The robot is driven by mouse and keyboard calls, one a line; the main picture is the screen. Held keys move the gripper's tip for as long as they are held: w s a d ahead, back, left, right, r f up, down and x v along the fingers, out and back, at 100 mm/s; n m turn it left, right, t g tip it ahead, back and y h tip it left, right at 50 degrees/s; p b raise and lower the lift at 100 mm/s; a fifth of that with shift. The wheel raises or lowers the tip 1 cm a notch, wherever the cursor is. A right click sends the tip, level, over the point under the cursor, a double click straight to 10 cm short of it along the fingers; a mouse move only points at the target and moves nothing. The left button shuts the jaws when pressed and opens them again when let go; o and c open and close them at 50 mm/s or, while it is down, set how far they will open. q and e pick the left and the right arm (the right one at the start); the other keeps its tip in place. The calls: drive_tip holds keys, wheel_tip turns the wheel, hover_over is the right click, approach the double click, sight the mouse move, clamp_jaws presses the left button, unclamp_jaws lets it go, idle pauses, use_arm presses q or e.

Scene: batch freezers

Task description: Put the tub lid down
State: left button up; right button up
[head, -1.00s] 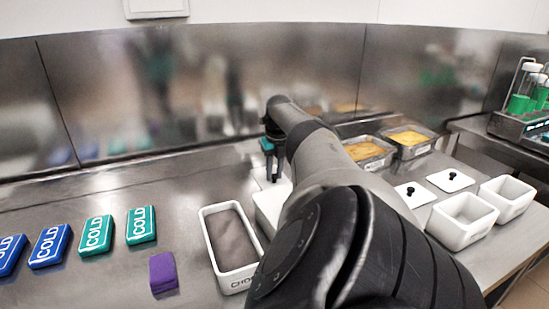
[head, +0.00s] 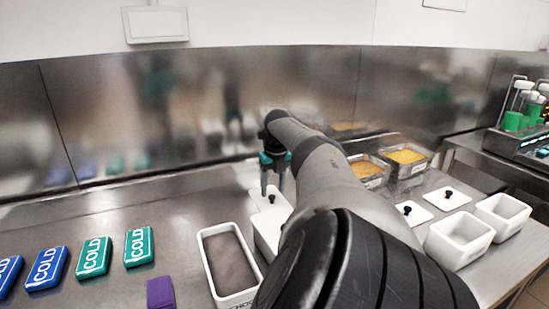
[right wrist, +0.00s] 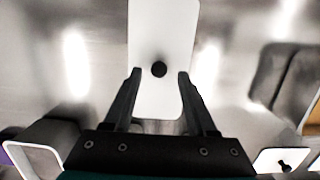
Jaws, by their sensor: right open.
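A white tub lid (head: 258,194) with a black knob (head: 271,198) lies flat at the counter's middle, just behind a white tub partly hidden by my right arm. Whether the lid's near edge touches that tub, I cannot tell. My right gripper (head: 273,190) points down over the lid, open and empty. In the right wrist view, the lid (right wrist: 160,30) runs between the two spread fingers, and the knob (right wrist: 159,69) sits between them, clear of both. My left gripper is not in view.
A brown-filled white tub (head: 206,268) stands left of my arm, near a purple block (head: 160,293) and several COLD packs (head: 92,257). Right are two empty tubs (head: 458,247), two lids (head: 447,199) and yellow-filled pans (head: 405,157). Counter behind the packs is clear.

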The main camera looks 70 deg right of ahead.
drive_tip(key=r, duration=0.1)
drive_tip(key=r+p, duration=0.1)
drive_tip(key=shift+s+a+r, duration=0.1)
drive_tip(key=shift+s+r, duration=0.1)
drive_tip(key=shift+r, duration=0.15)
drive_tip(key=r, duration=0.1)
use_arm(q)
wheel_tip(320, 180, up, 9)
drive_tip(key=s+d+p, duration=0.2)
drive_tip(key=p, duration=0.6)
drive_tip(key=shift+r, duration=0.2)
use_arm(e)
wheel_tip(320, 180, up, 6)
hover_over(274, 205)
drive_tip(key=shift+s+a, duration=0.25)
drive_tip(key=shift+a, duration=0.05)
